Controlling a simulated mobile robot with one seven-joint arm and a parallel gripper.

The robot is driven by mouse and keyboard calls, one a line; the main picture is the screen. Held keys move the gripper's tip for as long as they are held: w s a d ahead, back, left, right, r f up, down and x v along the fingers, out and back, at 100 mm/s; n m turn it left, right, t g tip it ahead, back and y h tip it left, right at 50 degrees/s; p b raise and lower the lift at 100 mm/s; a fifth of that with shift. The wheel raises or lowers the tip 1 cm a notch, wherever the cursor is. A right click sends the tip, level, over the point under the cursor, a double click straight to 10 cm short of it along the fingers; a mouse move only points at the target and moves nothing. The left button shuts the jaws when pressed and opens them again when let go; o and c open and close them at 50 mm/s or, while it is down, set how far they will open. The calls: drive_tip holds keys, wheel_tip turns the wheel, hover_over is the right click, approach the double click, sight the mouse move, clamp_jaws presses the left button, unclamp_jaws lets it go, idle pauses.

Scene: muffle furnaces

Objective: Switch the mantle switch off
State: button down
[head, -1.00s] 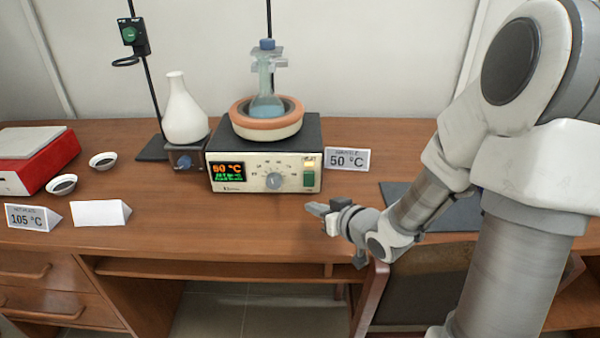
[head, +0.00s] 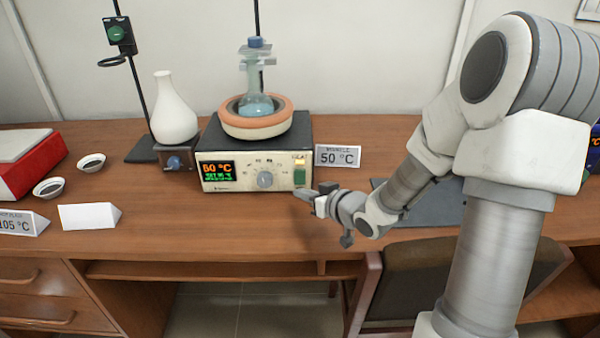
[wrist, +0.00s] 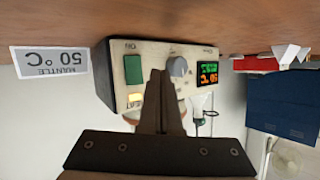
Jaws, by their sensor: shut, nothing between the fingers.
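The heating mantle's control box (head: 234,172) stands on the bench with its display lit at 50 °C. Its green mantle switch (head: 299,177) is at the right end of the front panel, and it also shows in the upside-down wrist view (wrist: 133,69). A lit yellowish lamp (wrist: 135,98) sits beside the switch. Which way the switch is tipped I cannot tell. My gripper (head: 303,194) is shut and empty, just in front of and slightly below the switch. In the wrist view its closed fingers (wrist: 160,76) point at the panel between switch and grey knob (wrist: 177,66); contact is not visible.
A round-bottom flask (head: 257,103) sits in the mantle bowl (head: 255,126) on top of the box. A 50 °C sign (head: 338,156) stands right of it. A white vase-shaped flask (head: 174,110) stands at left.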

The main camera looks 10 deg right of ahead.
drive_tip(key=shift+w+d+r+p, duration=0.15)
drive_tip(key=shift+w+d+p, duration=0.1)
drive_tip(key=shift+w, duration=0.7)
drive_tip(key=shift+w+d+r+p, duration=0.1)
drive_tip(key=shift+w+p, duration=0.15)
drive_tip(key=shift+w, duration=0.7)
idle(0.6)
drive_tip(key=shift+w+d, duration=0.1)
drive_tip(key=shift+w, duration=0.3)
drive_tip(key=shift+w+p, duration=0.3)
drive_tip(key=shift+p, duration=0.05)
idle(0.4)
drive_tip(key=shift+s, duration=0.1)
drive_tip(key=shift+s, duration=0.65)
drive_tip(key=shift+s+a+f+b, duration=0.1)
drive_tip(key=shift+s+a+b, duration=0.1)
drive_tip(key=shift+s, duration=0.6)
drive_tip(key=shift+s+a+f+b, duration=0.1)
drive_tip(key=shift+s+a, duration=0.05)
drive_tip(key=shift+s, duration=0.7)
drive_tip(key=shift+s+a+f+b, duration=0.1)
drive_tip(key=shift+s+a+b, duration=0.1)
drive_tip(key=shift+s, duration=0.6)
